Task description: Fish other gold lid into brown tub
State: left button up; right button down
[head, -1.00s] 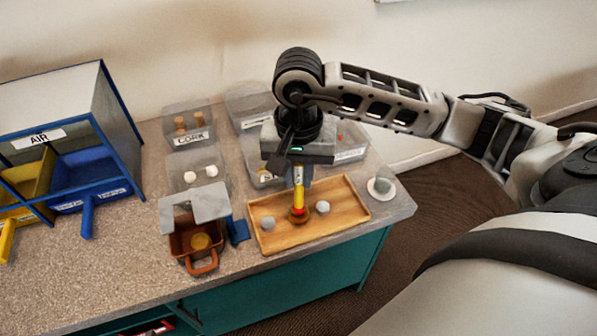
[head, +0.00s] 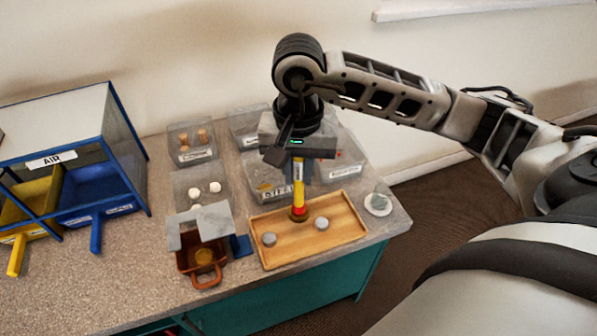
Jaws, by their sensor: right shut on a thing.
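My right gripper (head: 298,160) is shut on a yellow wand (head: 298,182) with a red tip, which points down over the wooden tray (head: 345,235). A small gold-brown lid (head: 299,217) shows right at the wand's tip and seems to hang from it, a little above the tray floor; the gap is hard to judge. The brown tub (head: 208,281) stands left of the tray, with a gold lid (head: 204,256) inside it. Grey-white panels (head: 213,221) stand at the tub's back and partly hide it. My left gripper is not in view.
Two grey pieces (head: 321,223) lie in the tray. Clear labelled bins (head: 193,154) stand behind. A blue block (head: 241,246) sits between tub and tray. A round white dish (head: 378,204) is at right. A blue-framed rack (head: 75,150) stands left.

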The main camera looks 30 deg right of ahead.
jog(key=shift+r+p, duration=1.1)
jog(key=shift+r, duration=1.15)
